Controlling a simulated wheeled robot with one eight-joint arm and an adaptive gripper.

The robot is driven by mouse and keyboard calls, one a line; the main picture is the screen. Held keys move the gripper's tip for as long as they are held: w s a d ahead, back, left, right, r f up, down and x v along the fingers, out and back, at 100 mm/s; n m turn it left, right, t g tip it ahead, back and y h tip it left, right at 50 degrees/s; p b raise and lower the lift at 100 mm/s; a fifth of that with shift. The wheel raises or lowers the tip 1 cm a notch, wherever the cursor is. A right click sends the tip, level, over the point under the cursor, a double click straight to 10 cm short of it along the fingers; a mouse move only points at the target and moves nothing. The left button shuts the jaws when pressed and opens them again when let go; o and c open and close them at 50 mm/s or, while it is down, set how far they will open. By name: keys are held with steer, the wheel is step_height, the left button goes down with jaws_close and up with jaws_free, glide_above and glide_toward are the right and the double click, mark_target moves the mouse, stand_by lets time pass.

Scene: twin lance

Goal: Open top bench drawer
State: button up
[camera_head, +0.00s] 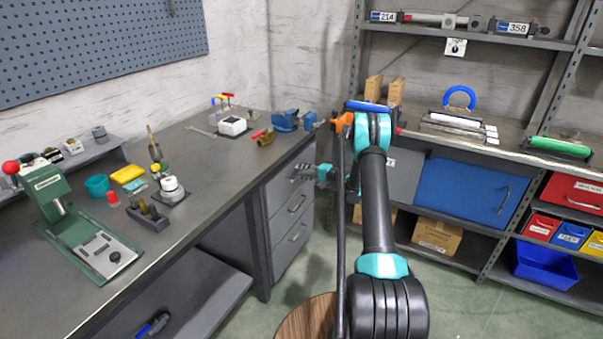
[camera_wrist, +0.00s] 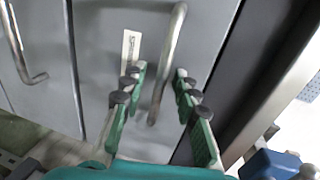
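The grey bench drawer stack (camera_head: 282,220) stands under the right end of the workbench. My gripper (camera_head: 300,173) is at the top drawer front, just below the bench top, and partly hides it. In the wrist view my gripper (camera_wrist: 160,82) is open, its green fingers to either side of the metal bar handle (camera_wrist: 166,65) of the top drawer (camera_wrist: 108,60). The handle lies between the fingers; I cannot tell whether either finger touches it. A small white label plate (camera_wrist: 130,50) is beside the handle. The top drawer looks shut.
A lower drawer handle (camera_wrist: 22,50) shows at the wrist view's left. The bench top (camera_head: 215,180) holds a blue vise (camera_head: 287,121) near the drawer corner and a green press (camera_head: 70,225). A round wooden stool top (camera_head: 305,318) is below my arm. Shelving (camera_head: 440,258) stands right.

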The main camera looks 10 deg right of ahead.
steer(key=shift+w+a, duration=0.1)
steer(key=shift+a, duration=0.05)
steer(key=shift+c, duration=0.5)
jaws_close()
